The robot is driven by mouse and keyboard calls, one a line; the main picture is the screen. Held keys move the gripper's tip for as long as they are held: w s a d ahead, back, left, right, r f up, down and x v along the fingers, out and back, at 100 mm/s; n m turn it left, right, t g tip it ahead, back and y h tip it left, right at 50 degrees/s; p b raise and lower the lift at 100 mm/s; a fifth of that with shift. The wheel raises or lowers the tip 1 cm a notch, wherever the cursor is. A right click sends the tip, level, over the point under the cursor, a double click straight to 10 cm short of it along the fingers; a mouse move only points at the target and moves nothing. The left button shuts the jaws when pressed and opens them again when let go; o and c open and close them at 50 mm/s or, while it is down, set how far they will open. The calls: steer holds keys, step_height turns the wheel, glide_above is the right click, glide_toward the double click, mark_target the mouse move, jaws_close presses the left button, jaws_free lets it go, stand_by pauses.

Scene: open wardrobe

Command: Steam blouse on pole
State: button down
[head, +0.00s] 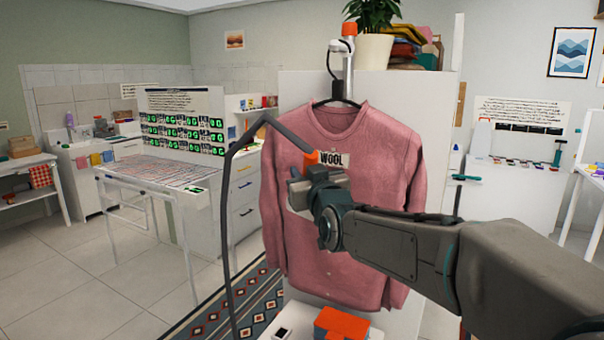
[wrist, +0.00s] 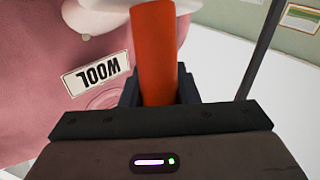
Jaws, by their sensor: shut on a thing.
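A pink blouse (head: 350,235) hangs upright on a dark hanger (head: 338,103) from the pole (head: 347,65) with an orange top. A white label reading WOOL (head: 331,160) is on its chest; it also shows upside down in the wrist view (wrist: 95,74). My gripper (head: 311,172) is in front of the blouse's chest. It is shut on an orange handle (wrist: 154,50), whose white head (wrist: 105,15) shows partly at the top of the wrist view, close to the pink cloth. Whether the head touches the cloth I cannot tell.
A dark grey hose (head: 228,200) arches up at the blouse's left. A white stand (head: 300,315) with an orange-topped box (head: 341,325) is below. A white panel (head: 300,88) stands behind. A white table (head: 150,170) is at the left, with open tiled floor (head: 90,270) before it.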

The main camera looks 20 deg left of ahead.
mark_target(286, 203)
steer(key=shift+d+p, duration=2.15)
steer(key=shift+d, duration=1.4)
steer(key=shift+f+b, duration=3.9)
steer(key=shift+b, duration=0.5)
steer(key=shift+a+r+b, duration=0.1)
steer(key=shift+a+b, duration=1.85)
steer(key=shift+a, duration=1.65)
steer(key=shift+w+a+p, duration=0.2)
steer(key=shift+a+p, duration=0.5)
steer(key=shift+a, duration=1.55)
steer(key=shift+a, duration=0.2)
